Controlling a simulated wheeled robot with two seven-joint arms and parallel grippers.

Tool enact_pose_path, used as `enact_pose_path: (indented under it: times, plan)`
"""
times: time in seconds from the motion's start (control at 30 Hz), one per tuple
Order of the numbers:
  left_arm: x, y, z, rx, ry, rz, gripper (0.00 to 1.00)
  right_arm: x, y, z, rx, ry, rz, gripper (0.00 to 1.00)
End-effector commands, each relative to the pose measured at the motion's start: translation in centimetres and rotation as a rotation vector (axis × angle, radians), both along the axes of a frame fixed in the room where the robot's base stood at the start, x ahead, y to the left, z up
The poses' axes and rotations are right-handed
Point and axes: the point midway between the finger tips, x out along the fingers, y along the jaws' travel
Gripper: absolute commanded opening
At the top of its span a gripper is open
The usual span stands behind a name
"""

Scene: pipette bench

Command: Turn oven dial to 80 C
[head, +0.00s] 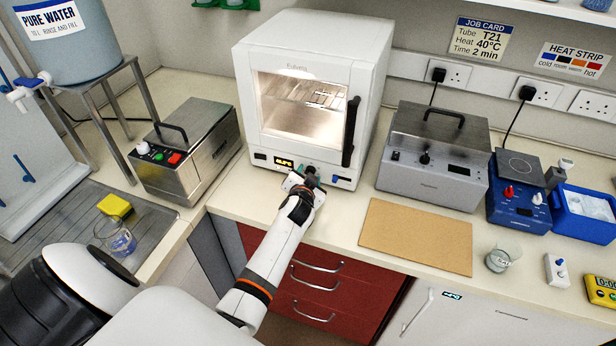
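The white oven (360,70) stands at the back centre of the bench, its glass door shut and its inside lit. A small amber display (284,162) is on the lower front panel; its digits are too small to read. My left gripper (308,178) is at this panel, right of the display, where the dial would be. The gripper and wrist cover that spot, so I cannot make out the dial or its setting. I cannot tell whether the fingers are open, shut or touching it. My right gripper is not in view.
A metal bath (188,150) stands left of the oven and a grey heater box (435,155) right of it. A cork board (416,236) lies clear in front. A glass beaker (502,257) stands at the right. A job card (481,38) reads 40°C.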

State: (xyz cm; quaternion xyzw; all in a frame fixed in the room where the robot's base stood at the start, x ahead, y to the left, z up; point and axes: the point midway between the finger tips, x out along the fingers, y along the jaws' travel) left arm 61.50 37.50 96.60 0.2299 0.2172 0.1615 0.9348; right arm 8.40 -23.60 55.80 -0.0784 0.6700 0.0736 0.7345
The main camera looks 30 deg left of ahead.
Motion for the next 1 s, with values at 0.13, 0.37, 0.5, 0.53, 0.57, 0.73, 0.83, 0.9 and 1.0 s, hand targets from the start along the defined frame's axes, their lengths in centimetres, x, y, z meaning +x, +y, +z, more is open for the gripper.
enact_pose_path:
  times: [0.13,0.37,0.5,0.53,0.57,0.73,0.83,0.9,1.0]
  plan:
    - [-0.2,-0.1,0.1,0.0,-0.001,0.0,0.48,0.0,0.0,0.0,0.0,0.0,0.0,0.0]
    - [-2.6,-1.3,0.9,-0.001,-0.001,-0.001,0.48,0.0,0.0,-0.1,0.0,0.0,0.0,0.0]
    - [-4.9,-2.3,1.7,-0.001,-0.001,0.0,0.48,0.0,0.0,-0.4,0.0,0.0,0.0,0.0]
    - [-5.4,-2.5,1.9,0.0,0.0,-0.001,0.48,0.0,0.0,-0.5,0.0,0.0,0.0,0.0]
    - [-5.8,-2.8,2.0,0.0,0.0,-0.001,0.48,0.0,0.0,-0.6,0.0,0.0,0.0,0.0]
    - [-8.3,-3.9,3.0,-0.002,0.0,-0.001,0.48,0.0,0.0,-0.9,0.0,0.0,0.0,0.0]
    - [-9.3,-4.4,3.4,-0.001,0.0,0.0,0.48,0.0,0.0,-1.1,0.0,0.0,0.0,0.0]
    - [-9.7,-4.6,3.7,-0.001,0.0,0.0,0.48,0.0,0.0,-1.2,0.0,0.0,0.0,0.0]
    - [-10.1,-4.8,3.9,-0.001,0.001,0.0,0.48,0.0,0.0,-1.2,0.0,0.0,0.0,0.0]
